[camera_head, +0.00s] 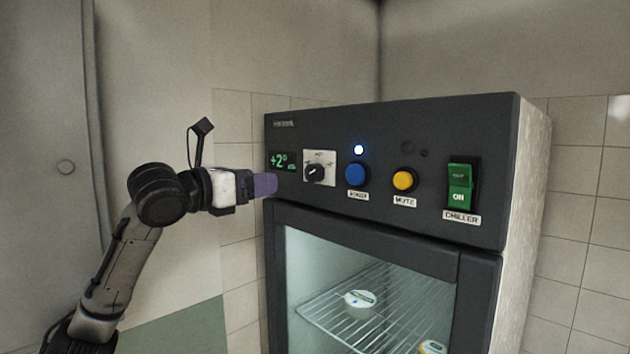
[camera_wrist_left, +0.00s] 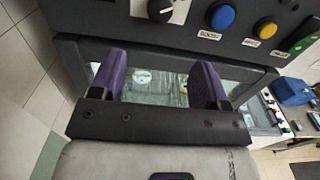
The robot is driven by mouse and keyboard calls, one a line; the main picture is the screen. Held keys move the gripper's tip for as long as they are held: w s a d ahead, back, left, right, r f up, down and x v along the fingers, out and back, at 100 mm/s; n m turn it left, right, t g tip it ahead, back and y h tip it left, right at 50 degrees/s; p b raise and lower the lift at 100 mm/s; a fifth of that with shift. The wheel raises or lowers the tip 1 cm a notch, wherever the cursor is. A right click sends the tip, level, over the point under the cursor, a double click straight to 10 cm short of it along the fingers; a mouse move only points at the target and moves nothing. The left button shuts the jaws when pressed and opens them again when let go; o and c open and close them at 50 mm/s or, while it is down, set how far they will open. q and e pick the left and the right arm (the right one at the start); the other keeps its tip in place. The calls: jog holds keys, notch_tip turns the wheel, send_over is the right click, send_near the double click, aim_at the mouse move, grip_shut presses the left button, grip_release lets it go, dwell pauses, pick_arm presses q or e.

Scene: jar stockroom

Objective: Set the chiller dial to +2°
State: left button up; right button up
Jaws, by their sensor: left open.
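The chiller dial (camera_head: 316,171) is a black knob on a white plate, on the dark control panel of the chiller (camera_head: 480,120). The green display (camera_head: 281,160) left of it reads +2°. The dial also shows at the top of the left wrist view (camera_wrist_left: 161,10). My left gripper (camera_head: 266,185) is in front of the panel, left of and slightly below the dial, apart from it. In the left wrist view its two purple fingers (camera_wrist_left: 158,80) are spread with nothing between them. My right gripper is in neither view.
Right of the dial are a blue button (camera_head: 357,173) under a lit lamp, a yellow MUTE button (camera_head: 404,180) and a green CHILLER switch (camera_head: 460,185) showing ON. Below is a glass door (camera_head: 340,270) with wire shelves behind it. A tiled wall stands behind.

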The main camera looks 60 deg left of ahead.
aim_at(310, 175)
pick_arm(q)
jog(key=p+x, duration=0.4)
jog(key=x, duration=0.1)
jog(key=p+x, duration=0.5)
jog(key=x, duration=0.1)
jog(key=shift+w+a+r, duration=0.1)
jog(key=shift+w+r, duration=0.15)
jog(key=shift+w, duration=0.05)
jog(key=shift+f+p+x, duration=0.2)
jog(key=shift+p+x, duration=0.55)
jog(key=shift+x, duration=0.1)
jog(key=shift+c, duration=0.4)
jog(key=c, duration=0.8)
jog(key=shift+c, duration=0.2)
